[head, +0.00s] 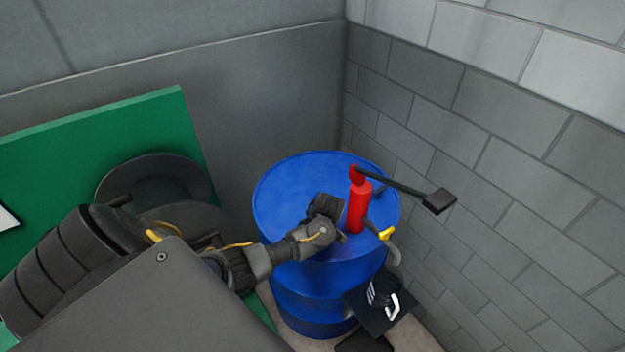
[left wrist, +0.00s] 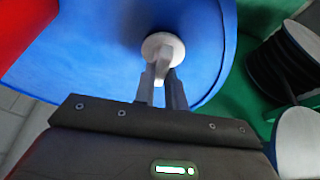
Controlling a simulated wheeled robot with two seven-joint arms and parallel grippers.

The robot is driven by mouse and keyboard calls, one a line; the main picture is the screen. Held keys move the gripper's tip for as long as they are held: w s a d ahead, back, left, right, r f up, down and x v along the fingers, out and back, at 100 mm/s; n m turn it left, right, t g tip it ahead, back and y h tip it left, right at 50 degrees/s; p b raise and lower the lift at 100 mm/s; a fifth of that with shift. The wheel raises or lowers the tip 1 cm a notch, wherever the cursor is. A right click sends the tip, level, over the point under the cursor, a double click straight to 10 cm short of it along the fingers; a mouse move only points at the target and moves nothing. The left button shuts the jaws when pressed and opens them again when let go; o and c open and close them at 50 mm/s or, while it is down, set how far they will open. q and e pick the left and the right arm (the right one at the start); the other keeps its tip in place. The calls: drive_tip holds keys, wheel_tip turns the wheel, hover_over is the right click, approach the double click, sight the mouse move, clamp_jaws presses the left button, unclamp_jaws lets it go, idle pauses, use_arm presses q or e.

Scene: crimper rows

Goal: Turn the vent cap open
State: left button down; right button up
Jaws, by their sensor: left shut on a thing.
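The vent cap (left wrist: 160,44) is a pale round cap with a raised grip on the blue drum (left wrist: 100,60), seen in the left wrist view. My left gripper (left wrist: 163,82) is shut on the cap's grip, with one finger on each side. In the head view my left gripper (head: 326,208) is over the top of the blue drum (head: 285,185), beside the red pump. The cap is hidden there behind the gripper and wrist. How far the cap is turned cannot be told. My right gripper is not in view.
A red pump (head: 357,207) with a long black lever (head: 400,185) stands on the drum, close right of my gripper. A block wall (head: 500,160) is behind on the right. A green panel (head: 110,125) is at left. A dark object (head: 383,290) is at the drum's lower right.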

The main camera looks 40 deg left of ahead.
use_arm(q)
drive_tip(key=shift+w+a+r, duration=0.1)
drive_tip(key=shift+a, duration=0.05)
drive_tip(key=c, duration=1.4)
unclamp_jaws()
drive_tip(key=shift+c, duration=0.2)
drive_tip(key=shift+d+r, duration=0.2)
drive_tip(key=shift+r, duration=0.15)
drive_tip(key=v, duration=1)
drive_tip(key=shift+f, duration=0.1)
